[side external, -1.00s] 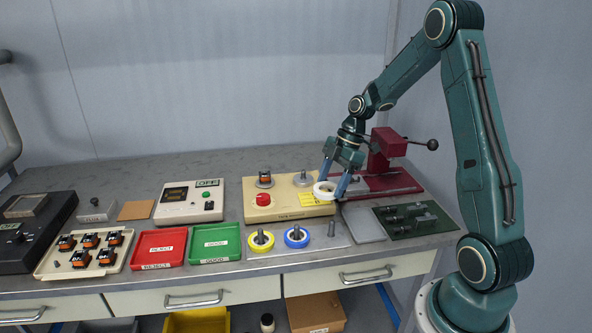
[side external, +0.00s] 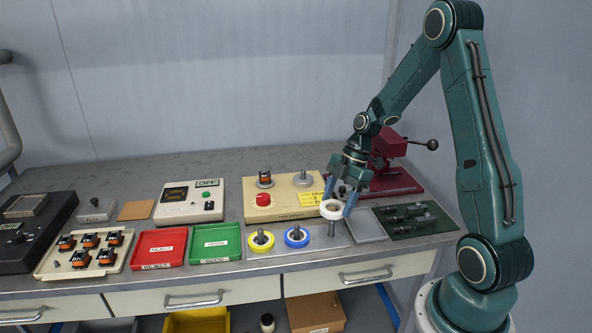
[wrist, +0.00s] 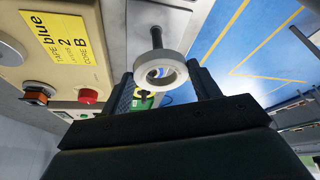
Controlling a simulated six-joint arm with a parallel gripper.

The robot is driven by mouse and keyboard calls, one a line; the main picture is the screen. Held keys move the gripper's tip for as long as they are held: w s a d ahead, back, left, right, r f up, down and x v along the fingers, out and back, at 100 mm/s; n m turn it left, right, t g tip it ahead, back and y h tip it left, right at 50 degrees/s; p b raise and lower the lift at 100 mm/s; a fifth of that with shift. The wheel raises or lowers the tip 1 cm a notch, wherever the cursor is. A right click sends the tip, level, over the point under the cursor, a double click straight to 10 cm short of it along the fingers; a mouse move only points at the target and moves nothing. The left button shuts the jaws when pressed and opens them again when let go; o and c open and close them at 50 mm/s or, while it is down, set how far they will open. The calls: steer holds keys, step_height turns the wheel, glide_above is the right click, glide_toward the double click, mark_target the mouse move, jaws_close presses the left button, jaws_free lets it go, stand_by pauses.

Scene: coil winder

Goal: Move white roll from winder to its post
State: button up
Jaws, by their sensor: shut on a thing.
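My gripper (side external: 335,207) is shut on the white roll (side external: 333,209), a ring held between the two fingers. In the side view the roll is just above the top of the bare grey post (side external: 331,229) on the metal plate. In the wrist view the white roll (wrist: 160,71) sits between the fingertips, and the dark post (wrist: 157,37) shows just beyond its rim. The roll appears apart from the post, though the exact gap is hard to tell. The winder (side external: 282,210) is the beige box behind, with a bare spindle (side external: 303,178) on top.
A yellow roll (side external: 260,241) and a blue roll (side external: 296,237) sit on posts to the left on the same plate. A grey pad (side external: 366,226) and a green board (side external: 414,220) lie to the right. A red press (side external: 386,150) stands behind my gripper.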

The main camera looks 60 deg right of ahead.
mark_target(336, 233)
steer(key=shift+f, duration=1.1)
steer(key=shift+f, duration=3)
stand_by(0.4)
steer(key=o, duration=1.1)
steer(key=shift+c, duration=0.2)
steer(key=shift+r, duration=0.15)
steer(key=v, duration=1.3)
steer(key=shift+r, duration=0.3)
